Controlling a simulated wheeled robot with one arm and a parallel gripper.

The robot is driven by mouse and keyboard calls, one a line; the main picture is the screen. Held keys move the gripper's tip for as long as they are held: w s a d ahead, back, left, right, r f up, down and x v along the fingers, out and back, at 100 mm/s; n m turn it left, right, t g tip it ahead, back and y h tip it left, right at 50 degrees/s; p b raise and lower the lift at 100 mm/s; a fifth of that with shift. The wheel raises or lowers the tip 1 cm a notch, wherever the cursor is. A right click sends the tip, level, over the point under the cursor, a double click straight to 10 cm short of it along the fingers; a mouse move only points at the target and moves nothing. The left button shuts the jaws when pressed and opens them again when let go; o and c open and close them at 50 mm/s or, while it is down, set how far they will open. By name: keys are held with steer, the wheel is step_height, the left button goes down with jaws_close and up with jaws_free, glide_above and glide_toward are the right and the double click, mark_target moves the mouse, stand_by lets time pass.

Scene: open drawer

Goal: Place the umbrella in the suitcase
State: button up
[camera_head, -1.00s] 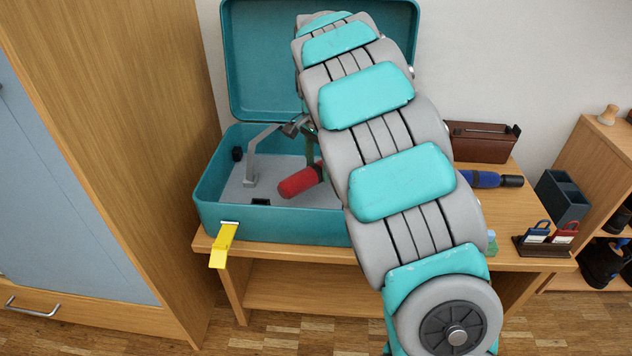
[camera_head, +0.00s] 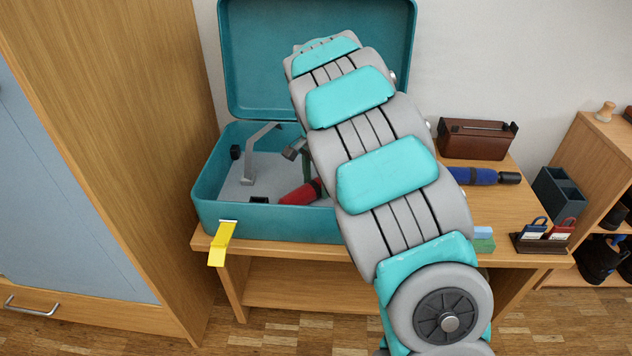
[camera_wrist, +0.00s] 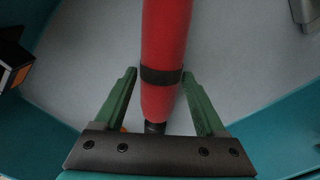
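A red folded umbrella (camera_head: 300,192) with a dark strap is low inside the open teal suitcase (camera_head: 270,224), toward its right half. My arm hides its right end in the head view. In the wrist view, the red umbrella (camera_wrist: 165,55) runs between the two green fingers of my gripper (camera_wrist: 160,80), which press close to both its sides near the strap. My gripper looks shut on it, just above the suitcase floor. I cannot tell whether the umbrella touches the floor. A blue folded umbrella-like thing (camera_head: 475,176) lies on the table to the right.
The suitcase lid (camera_head: 260,60) stands open at the back. A yellow tag (camera_head: 221,244) hangs at its front. A tall wooden cabinet (camera_head: 160,150) stands at the left.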

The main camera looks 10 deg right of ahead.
mark_target(316, 180)
steer(key=shift+o, duration=1)
steer(key=shift+r, duration=0.1)
step_height(316, 180, up, 11)
steer(key=s+d+r+n, duration=0.1)
steer(key=s+r+n, duration=0.15)
steer(key=s, duration=0.55)
steer(key=s+f+n, duration=0.2)
steer(key=s+n, duration=0.1)
steer(key=s, duration=0.8)
steer(key=s+a+f+n+g, duration=0.1)
steer(key=s+f+n, duration=0.2)
steer(key=s, duration=0.7)
steer(key=s+a+f+n, duration=0.1)
steer(key=s+n, duration=0.3)
steer(key=s, duration=0.7)
steer(key=shift+s+f+g, duration=0.35)
steer(key=shift+f+g, duration=0.05)
steer(key=shift+f, duration=0.4)
